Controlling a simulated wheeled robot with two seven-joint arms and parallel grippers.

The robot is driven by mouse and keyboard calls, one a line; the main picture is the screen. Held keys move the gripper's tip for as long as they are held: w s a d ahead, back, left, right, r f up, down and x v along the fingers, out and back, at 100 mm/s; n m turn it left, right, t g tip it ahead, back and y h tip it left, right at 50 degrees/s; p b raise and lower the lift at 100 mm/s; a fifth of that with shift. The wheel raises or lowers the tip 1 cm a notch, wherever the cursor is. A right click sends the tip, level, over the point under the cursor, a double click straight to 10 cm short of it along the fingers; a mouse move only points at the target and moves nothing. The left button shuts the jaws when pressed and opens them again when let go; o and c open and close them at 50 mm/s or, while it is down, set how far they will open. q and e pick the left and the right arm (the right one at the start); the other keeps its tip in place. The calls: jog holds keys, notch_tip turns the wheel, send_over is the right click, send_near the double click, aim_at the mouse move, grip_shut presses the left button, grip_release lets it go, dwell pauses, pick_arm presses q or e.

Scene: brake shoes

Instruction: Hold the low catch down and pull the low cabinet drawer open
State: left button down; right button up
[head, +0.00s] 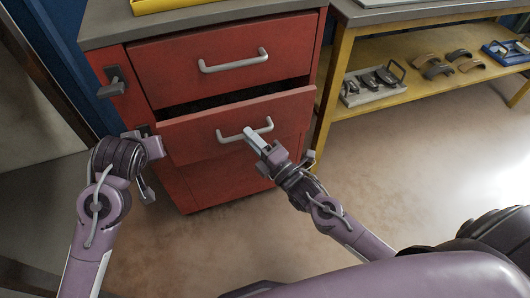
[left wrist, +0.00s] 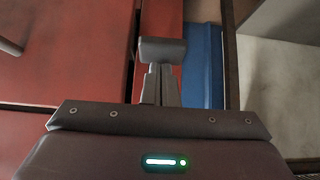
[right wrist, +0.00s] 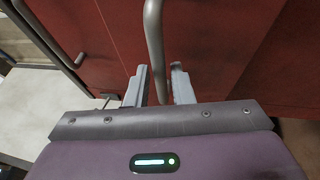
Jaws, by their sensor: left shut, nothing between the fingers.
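The red cabinet's low drawer (head: 190,140) is partly open, with a dark gap above its front. My right gripper (head: 256,139) is at its grey bar handle (head: 231,138). In the left wrist view the shut fingers (left wrist: 161,80) are at the grey catch block (left wrist: 163,49); contact is unclear.
The upper drawer (head: 170,70) is closed, with an upper catch (head: 115,82) on its left. A yellow bench (head: 345,122) stands right of the cabinet, with a grey tray (head: 352,99) and several brake shoes (head: 438,71) on its shelf. The floor at right is clear.

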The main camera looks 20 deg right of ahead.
jog(key=v, duration=1)
